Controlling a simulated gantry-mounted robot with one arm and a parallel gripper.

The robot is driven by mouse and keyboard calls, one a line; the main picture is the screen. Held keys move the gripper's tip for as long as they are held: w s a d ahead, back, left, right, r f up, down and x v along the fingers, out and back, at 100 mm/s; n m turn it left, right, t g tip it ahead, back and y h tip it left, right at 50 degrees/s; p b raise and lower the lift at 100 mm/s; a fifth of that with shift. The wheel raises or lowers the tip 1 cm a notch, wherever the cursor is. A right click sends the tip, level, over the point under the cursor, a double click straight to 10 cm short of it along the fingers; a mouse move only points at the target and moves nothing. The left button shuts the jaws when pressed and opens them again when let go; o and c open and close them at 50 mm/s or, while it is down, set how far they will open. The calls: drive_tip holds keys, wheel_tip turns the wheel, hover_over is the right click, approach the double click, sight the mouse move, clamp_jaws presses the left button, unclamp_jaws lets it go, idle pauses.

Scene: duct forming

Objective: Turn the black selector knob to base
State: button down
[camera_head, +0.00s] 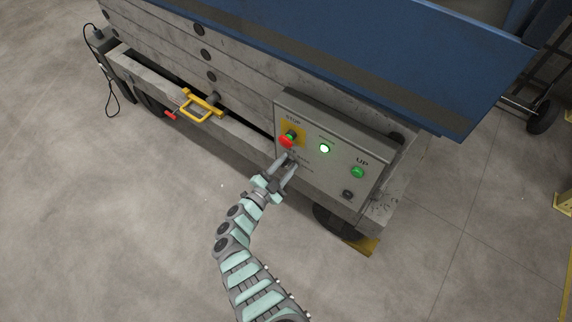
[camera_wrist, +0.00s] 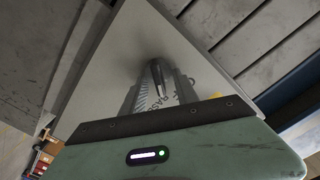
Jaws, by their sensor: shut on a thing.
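The grey control panel (camera_head: 318,168) is on the front of the machine. My gripper (camera_head: 289,160) reaches up to the panel's lower left, just below the red stop button (camera_head: 287,141). Its fingers are shut on the black selector knob, which they mostly hide in the head view. In the wrist view, my gripper (camera_wrist: 158,88) closes around the dark knob (camera_wrist: 157,72) on the panel face. Part of a printed label shows right of the fingers. The knob's pointing direction cannot be read.
A yellow handle (camera_head: 201,108) sticks out to the left. A blue slab (camera_head: 400,60) overhangs above. The floor in front is clear.

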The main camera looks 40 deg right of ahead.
drive_tip(key=shift+f+m, duration=0.15)
drive_tip(key=shift+m, duration=0.65)
drive_tip(key=c, duration=0.9)
unclamp_jaws()
drive_tip(key=shift+a, duration=0.15)
drive_tip(key=a, duration=0.3)
drive_tip(key=s+a+p, duration=0.1)
drive_tip(key=a, duration=0.3)
drive_tip(key=s+a+p, duration=0.1)
drive_tip(key=a, duration=0.2)
drive_tip(key=shift+a, duration=0.2)
